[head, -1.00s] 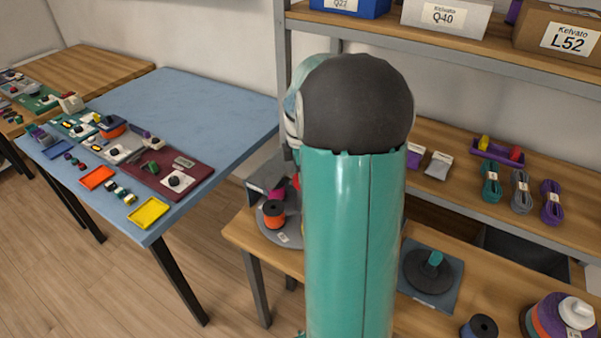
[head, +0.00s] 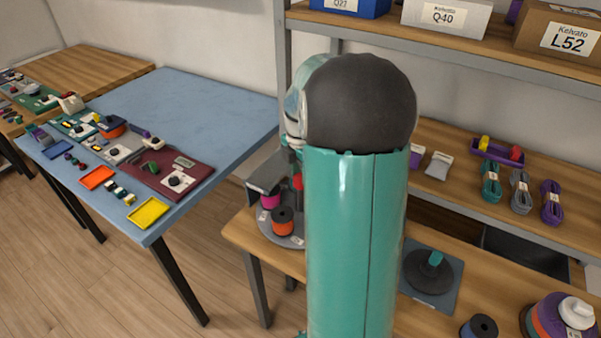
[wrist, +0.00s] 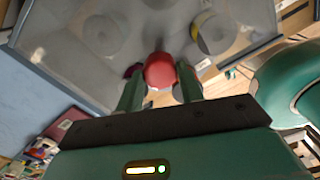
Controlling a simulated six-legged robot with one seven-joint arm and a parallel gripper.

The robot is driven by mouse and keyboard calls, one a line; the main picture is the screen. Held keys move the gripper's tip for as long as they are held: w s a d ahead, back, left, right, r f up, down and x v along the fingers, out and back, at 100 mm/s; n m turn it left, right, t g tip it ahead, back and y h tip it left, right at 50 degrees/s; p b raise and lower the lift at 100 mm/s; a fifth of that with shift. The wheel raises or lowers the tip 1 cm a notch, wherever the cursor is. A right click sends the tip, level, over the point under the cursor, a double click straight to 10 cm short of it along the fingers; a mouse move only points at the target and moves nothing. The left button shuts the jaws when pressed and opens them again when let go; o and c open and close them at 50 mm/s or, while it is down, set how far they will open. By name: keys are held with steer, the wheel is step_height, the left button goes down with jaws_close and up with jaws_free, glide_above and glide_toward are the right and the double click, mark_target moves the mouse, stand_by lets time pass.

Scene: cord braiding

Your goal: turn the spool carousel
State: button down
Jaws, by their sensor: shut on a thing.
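The spool carousel is a round grey plate (head: 268,232) on the wooden bench, partly hidden behind my arm. An orange spool (head: 283,220) with a dark top and a magenta spool (head: 270,200) sit on it. A red knob (head: 297,182) shows at the edge of my arm. In the wrist view my gripper (wrist: 159,82) is shut on the red knob (wrist: 160,69), with one green finger on each side. My gripper is hidden behind my arm in the head view. A blurred grey see-through surface with round shapes lies beyond the knob in the wrist view.
A grey plate-like part (head: 266,172) stands over the carousel's back left. A blue table (head: 200,95) with trays and parts is at left. Right of my arm are a dark disc on a blue-grey base (head: 428,272), a dark spool (head: 480,327) and cord bundles (head: 521,192).

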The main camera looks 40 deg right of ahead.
steer(key=shift+r, duration=0.1)
stand_by(0.3)
steer(key=c, duration=0.9)
jaws_free()
step_height(320, 180, up, 14)
steer(key=s+a+r+m+t, duration=0.1)
steer(key=s+a+m, duration=0.25)
steer(key=a, duration=0.45)
steer(key=s+a+r+m+t+h, duration=0.1)
steer(key=s+a+m, duration=0.1)
steer(key=a+m, duration=0.35)
steer(key=s+a+r+m+t, duration=0.1)
steer(key=s+a+m+t, duration=0.1)
steer(key=a, duration=0.8)
steer(key=s+a+f+m+t+y, duration=0.1)
steer(key=s+a+f+m, duration=0.2)
steer(key=s+a+m, duration=0.2)
steer(key=shift+s+a+f+m+t, duration=0.3)
steer(key=shift+s+a, duration=0.35)
